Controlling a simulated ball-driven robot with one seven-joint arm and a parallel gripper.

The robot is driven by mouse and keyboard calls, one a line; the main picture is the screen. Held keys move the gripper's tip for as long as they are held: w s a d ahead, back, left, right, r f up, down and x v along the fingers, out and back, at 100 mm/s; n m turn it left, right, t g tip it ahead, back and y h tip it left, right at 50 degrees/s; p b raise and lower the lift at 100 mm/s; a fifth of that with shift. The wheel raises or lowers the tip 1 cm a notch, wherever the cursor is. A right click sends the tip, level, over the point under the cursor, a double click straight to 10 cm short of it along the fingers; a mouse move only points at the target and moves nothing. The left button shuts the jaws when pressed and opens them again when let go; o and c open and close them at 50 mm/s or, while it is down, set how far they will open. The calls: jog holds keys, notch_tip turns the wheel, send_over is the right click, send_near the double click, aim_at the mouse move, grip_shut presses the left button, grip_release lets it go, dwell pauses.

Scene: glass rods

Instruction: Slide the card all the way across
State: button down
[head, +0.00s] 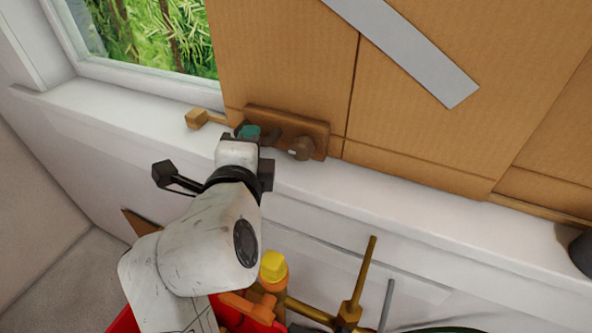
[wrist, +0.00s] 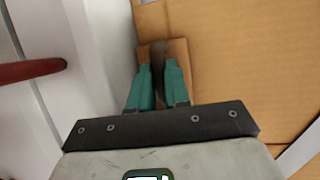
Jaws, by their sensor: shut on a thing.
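The card is a large brown cardboard sheet (head: 290,60), standing over the window, and it fills the right of the wrist view (wrist: 245,60). Near its lower left corner is a wooden plate (head: 318,130) with a round knob (head: 300,148). My gripper (head: 250,132) is at the left part of this plate. In the wrist view its green fingers (wrist: 158,88) are shut on a dark brown handle (wrist: 158,52) in front of the plate (wrist: 180,55). My wrist hides part of the grip in the head view.
The window (head: 150,35) is uncovered left of the card. A wooden block (head: 197,118) sits on the white sill (head: 110,105) there. A grey strip (head: 410,50) lies across the card. Below stand a yellow-capped bottle (head: 273,268) and tools. A dark object (head: 582,252) is at the far right.

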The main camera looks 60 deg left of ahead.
jog(key=s+a+b, duration=0.1)
jog(key=a, duration=0.1)
jog(key=s+a, duration=0.1)
jog(key=shift+s+a+f+b, duration=0.2)
jog(key=shift+a+b, duration=0.2)
jog(key=shift+s+a+r, duration=0.15)
jog(key=shift+s+a, duration=0.1)
jog(key=shift+a, duration=0.1)
jog(key=c, duration=1.1)
grip_release()
jog(key=shift+a, duration=0.2)
jog(key=shift+c, duration=0.2)
jog(key=shift+o, duration=0.2)
jog(key=shift+d, duration=0.2)
jog(key=b+v, duration=0.1)
jog(key=v, duration=0.9)
jog(key=shift+s+d+r, duration=0.15)
jog(key=shift+s+d, duration=0.05)
